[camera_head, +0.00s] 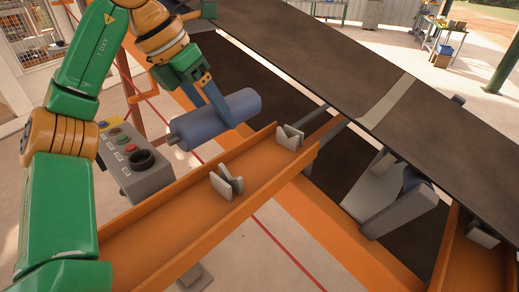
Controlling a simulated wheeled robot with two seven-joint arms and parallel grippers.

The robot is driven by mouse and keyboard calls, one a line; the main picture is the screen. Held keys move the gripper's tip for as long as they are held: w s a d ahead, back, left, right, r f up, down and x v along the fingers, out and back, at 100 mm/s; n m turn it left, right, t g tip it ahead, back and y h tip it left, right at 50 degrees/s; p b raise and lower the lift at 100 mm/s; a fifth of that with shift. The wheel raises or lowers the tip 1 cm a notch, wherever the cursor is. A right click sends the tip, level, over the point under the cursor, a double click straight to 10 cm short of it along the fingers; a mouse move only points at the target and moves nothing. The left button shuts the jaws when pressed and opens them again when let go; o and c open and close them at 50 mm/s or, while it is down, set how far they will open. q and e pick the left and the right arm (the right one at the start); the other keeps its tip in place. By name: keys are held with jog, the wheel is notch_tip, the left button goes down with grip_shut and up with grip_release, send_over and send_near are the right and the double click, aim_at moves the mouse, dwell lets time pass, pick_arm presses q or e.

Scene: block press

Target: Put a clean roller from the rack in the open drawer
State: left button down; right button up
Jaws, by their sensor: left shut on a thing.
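A blue-grey roller (222,116) is in my left gripper (218,108), at the upper middle of the head view. The gripper is shut on it, with its fingers around the roller's middle. The roller is tilted, its left end with a short shaft lower. It hangs beyond the far edge of the orange tray (170,221), apart from the tray as far as I can tell. Two pale V-shaped holders (227,183) stand in this tray, both empty. I cannot make out an open drawer. My right gripper is not in view.
A grey control box (137,165) with several buttons stands left of the tray. A dark conveyor belt (330,70) runs across the upper right. Another orange tray (472,262) with a pale holder is at the lower right. A workbench (443,32) stands far back.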

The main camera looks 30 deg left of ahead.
aim_at(240, 118)
pick_arm(q)
jog(key=w+d+f, duration=0.1)
jog(key=w, duration=0.1)
jog(key=w+d+f, duration=0.1)
jog(key=d, duration=0.1)
jog(key=shift+w+f, duration=0.35)
jog(key=shift+w, duration=0.05)
jog(key=x, duration=0.2)
jog(key=p+x, duration=0.1)
jog(key=x, duration=0.2)
jog(key=p+x, duration=0.1)
jog(key=x, duration=0.2)
jog(key=shift+w+d+f, duration=0.1)
jog(key=shift+w, duration=0.3)
jog(key=shift+f+b, duration=0.6)
jog(key=shift+f, duration=0.15)
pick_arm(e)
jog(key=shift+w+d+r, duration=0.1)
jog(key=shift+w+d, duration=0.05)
pick_arm(q)
jog(key=shift+c, duration=0.2)
grip_release()
jog(key=shift+o, duration=0.2)
jog(key=shift+s+r, duration=0.1)
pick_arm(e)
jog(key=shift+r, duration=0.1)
